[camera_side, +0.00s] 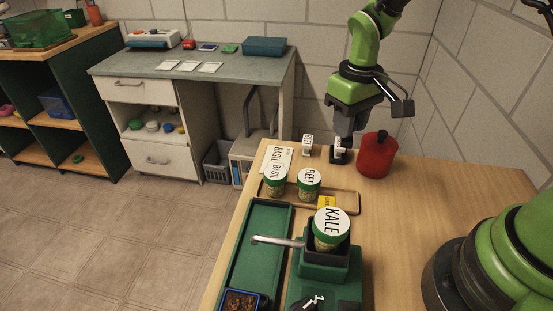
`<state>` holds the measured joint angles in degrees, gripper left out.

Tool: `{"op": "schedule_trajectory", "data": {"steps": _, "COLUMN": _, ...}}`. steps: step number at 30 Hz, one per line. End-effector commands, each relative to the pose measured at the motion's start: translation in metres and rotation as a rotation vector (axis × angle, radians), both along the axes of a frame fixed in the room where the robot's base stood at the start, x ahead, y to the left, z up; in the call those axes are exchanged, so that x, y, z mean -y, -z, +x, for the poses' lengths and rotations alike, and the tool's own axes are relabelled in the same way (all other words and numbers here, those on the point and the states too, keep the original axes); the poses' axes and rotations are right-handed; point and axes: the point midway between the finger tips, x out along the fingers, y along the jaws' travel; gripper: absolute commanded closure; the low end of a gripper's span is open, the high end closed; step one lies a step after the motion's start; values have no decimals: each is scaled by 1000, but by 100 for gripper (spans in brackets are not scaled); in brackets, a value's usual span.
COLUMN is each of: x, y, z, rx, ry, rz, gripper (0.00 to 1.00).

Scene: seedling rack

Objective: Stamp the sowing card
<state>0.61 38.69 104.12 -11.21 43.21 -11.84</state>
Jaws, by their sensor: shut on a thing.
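My gripper (344,140) points down at the back of the wooden table. It is shut on a small white stamp (338,146), which is partly hidden by the fingers. The stamp is at a small black pad (340,160); I cannot tell whether it touches the pad. Another white stamp (306,145) with dark lettering stands to the left, apart from my gripper. A white card (285,153) with dark lettering lies at the table's back left edge, partly hidden by a jar; it seems to be the sowing card.
Jars labelled BASIL (275,182), BEET (309,184) and KALE (331,228) stand nearer, KALE in a green stand (325,272). A green tray (279,222) lies left. The table's right part is clear.

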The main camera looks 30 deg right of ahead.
Motion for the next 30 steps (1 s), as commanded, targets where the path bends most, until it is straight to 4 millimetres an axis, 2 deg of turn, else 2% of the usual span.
{"op": "schedule_trajectory", "data": {"steps": 5, "x": -1, "y": 0, "z": 1, "rx": 0, "ry": 0, "rz": 0, "gripper": 86}}
{"op": "schedule_trajectory", "data": {"steps": 10, "x": -11, "y": 4, "z": 21, "rx": 1, "ry": -7, "rz": -1, "gripper": 86}}
{"op": "schedule_trajectory", "data": {"steps": 15, "x": -36, "y": 12, "z": 56, "rx": -1, "ry": -11, "rz": -3, "gripper": 86}}
{"op": "schedule_trajectory", "data": {"steps": 21, "x": -69, "y": 21, "z": 87, "rx": -1, "ry": -10, "rz": -3, "gripper": 86}}
{"op": "schedule_trajectory", "data": {"steps": 27, "x": -91, "y": 26, "z": 101, "rx": 0, "ry": -4, "rz": -1, "gripper": 86}}
{"op": "schedule_trajectory", "data": {"steps": 30, "x": -96, "y": 28, "z": 103, "rx": 0, "ry": -1, "rz": 1, "gripper": 86}}
